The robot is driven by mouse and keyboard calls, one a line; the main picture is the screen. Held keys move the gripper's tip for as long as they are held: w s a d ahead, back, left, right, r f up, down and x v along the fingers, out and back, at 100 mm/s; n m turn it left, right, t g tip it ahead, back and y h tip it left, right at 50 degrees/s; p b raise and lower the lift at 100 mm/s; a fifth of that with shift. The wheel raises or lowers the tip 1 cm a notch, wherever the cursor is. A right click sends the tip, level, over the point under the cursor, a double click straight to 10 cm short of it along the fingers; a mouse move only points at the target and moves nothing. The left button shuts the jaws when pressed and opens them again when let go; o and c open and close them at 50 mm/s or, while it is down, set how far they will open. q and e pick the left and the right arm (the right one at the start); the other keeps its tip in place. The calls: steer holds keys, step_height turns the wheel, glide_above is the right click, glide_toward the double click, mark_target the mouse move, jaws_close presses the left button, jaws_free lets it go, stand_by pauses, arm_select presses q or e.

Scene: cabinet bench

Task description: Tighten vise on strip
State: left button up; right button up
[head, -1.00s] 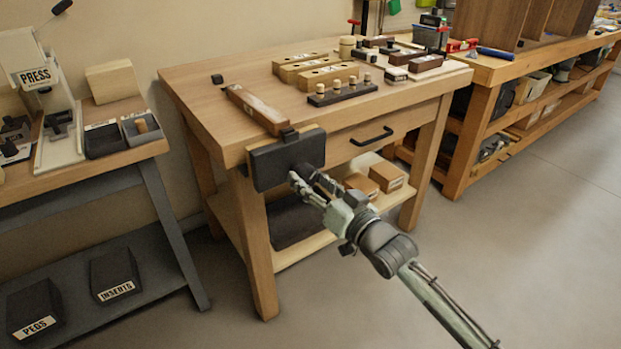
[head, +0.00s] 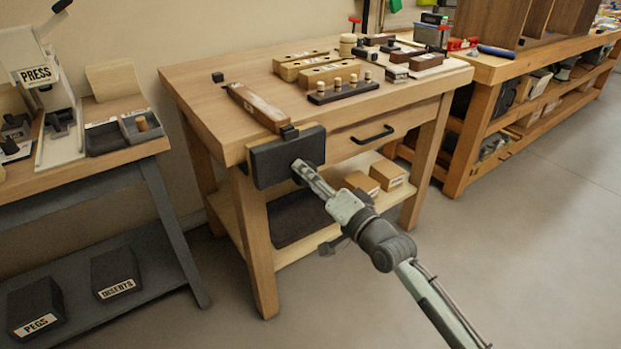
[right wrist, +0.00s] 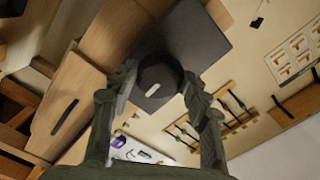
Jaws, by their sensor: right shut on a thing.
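The brown wooden strip (head: 257,107) lies flat on the bench top, running from near a small black dog (head: 217,77) at the back toward the front edge. The vise's dark jaw (head: 275,160) is at the bench's front left, with a black dog (head: 289,131) on top, close to the strip's near end. My right gripper (head: 302,172) is at the jaw's front face. In the right wrist view, my right gripper (right wrist: 160,88) has its fingers on both sides of a round black knob (right wrist: 160,72) with a white mark. The head view hides the knob. My left gripper is not in view.
The workbench top (head: 205,100) has bare wood left of the strip. A peg block (head: 342,92) and several wooden blocks stand to its right. A black drawer handle (head: 372,135) is right of the vise. Boxes sit on the shelf below. Open floor lies in front.

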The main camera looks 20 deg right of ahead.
steer(key=m, duration=0.4)
steer(key=o, duration=1)
steer(key=shift+c, duration=0.2)
steer(key=v, duration=0.7)
